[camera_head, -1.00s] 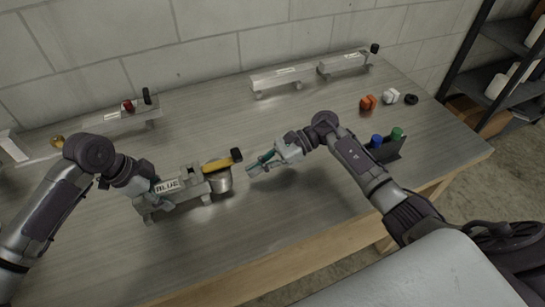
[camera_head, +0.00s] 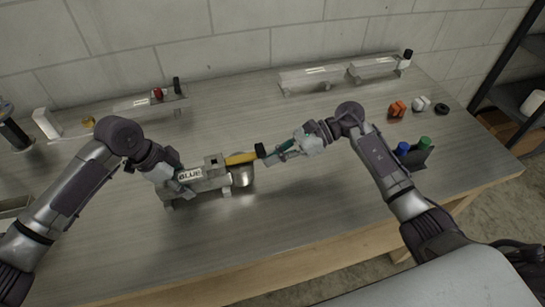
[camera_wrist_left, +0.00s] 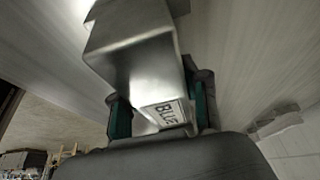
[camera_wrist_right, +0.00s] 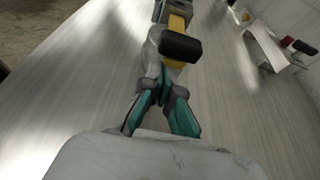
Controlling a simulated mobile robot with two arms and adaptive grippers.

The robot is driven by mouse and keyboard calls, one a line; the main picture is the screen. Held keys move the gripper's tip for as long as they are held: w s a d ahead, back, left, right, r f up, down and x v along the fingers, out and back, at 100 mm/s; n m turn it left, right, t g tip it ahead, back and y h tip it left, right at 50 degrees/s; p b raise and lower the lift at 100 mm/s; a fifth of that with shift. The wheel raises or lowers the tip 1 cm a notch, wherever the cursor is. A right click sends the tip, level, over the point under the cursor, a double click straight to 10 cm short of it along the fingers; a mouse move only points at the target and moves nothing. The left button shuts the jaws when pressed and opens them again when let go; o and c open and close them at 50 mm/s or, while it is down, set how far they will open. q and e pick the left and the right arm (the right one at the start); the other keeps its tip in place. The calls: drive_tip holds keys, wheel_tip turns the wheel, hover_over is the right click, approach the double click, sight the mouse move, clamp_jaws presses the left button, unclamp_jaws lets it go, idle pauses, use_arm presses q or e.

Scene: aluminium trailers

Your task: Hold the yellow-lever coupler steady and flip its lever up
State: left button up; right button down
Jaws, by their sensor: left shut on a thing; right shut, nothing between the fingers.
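The yellow-lever coupler (camera_head: 213,178) is a metal trailer coupler with a "BLUE" label, lying on the bench left of centre. Its yellow lever (camera_head: 240,158) points right, nearly flat, with a black tip (camera_head: 261,151). My left gripper (camera_head: 174,183) is shut on the coupler's labelled left end; in the left wrist view its teal fingers (camera_wrist_left: 160,118) sit on either side of the body. My right gripper (camera_head: 268,161) is shut and empty, its fingertips close to the black tip. In the right wrist view its teal fingers (camera_wrist_right: 162,88) meet just below the tip; contact cannot be told.
Other aluminium trailers stand at the back left (camera_head: 150,104) and back right (camera_head: 310,79). A dark holder with blue and green cylinders (camera_head: 418,155) is beyond my right arm. Orange (camera_head: 396,109), white and black pieces lie at the right. The front bench is clear.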

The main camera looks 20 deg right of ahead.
sight(257, 151)
drive_tip(key=r+h, duration=0.2)
drive_tip(key=a+r+h, duration=0.1)
drive_tip(key=r+h, duration=0.3)
drive_tip(key=shift+a+r+h, duration=0.25)
drive_tip(key=shift+r+h, duration=0.05)
drive_tip(key=shift+r, duration=0.05)
drive_tip(key=shift+h, duration=0.9)
drive_tip(key=shift+a+r, duration=1.6)
drive_tip(key=shift+r, duration=0.15)
use_arm(q)
drive_tip(key=shift+d, duration=0.1)
use_arm(e)
drive_tip(key=shift+a+r, duration=0.55)
drive_tip(key=shift+a, duration=0.3)
use_arm(q)
drive_tip(key=shift+s, duration=0.1)
use_arm(e)
drive_tip(key=shift+s+a, duration=0.15)
use_arm(q)
drive_tip(key=shift+s+d, duration=0.1)
use_arm(e)
drive_tip(key=shift+a, duration=0.1)
